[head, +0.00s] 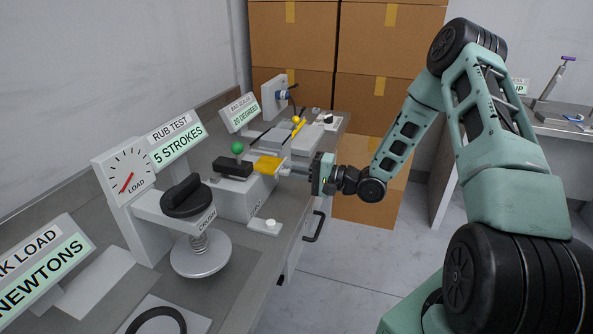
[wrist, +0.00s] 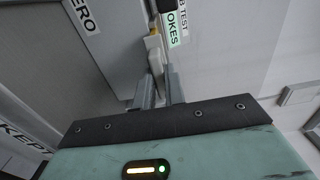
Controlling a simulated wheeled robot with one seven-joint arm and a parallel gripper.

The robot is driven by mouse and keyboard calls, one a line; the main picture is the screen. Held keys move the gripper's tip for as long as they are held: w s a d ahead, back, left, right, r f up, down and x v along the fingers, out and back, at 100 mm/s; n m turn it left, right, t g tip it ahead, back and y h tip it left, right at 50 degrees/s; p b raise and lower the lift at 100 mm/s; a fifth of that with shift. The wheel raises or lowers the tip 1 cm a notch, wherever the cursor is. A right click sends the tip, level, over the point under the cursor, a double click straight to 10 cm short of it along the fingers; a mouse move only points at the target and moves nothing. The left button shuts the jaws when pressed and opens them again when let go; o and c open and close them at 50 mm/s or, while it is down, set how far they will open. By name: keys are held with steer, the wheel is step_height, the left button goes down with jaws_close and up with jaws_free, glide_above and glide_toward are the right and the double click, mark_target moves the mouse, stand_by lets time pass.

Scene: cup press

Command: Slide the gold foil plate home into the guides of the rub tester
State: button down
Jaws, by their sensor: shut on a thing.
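The gold foil plate (head: 267,165) is level in the head view, just right of the black block (head: 232,168) on the rub tester (head: 240,203). My gripper (head: 287,168) is shut on the plate's grey right end, coming from the right. In the wrist view my gripper (wrist: 160,92) has its fingers around a grey strip (wrist: 156,62), with a small gold patch (wrist: 153,42) beyond it. The guides are too small to make out. I cannot tell whether the plate's left edge is inside them.
A load dial (head: 130,181) and a round crush press (head: 201,254) stand nearer on the bench. A small white block (head: 265,227) lies near the bench edge. Cardboard boxes (head: 340,40) are stacked behind; the floor at right is clear.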

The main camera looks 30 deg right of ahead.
mark_target(281, 167)
steer(key=shift+x, duration=1.9)
steer(key=c, duration=1.4)
jaws_free()
steer(key=b+v, duration=0.2)
steer(key=v, duration=1.5)
steer(key=shift+s+d, duration=0.15)
steer(key=shift+s, duration=0.05)
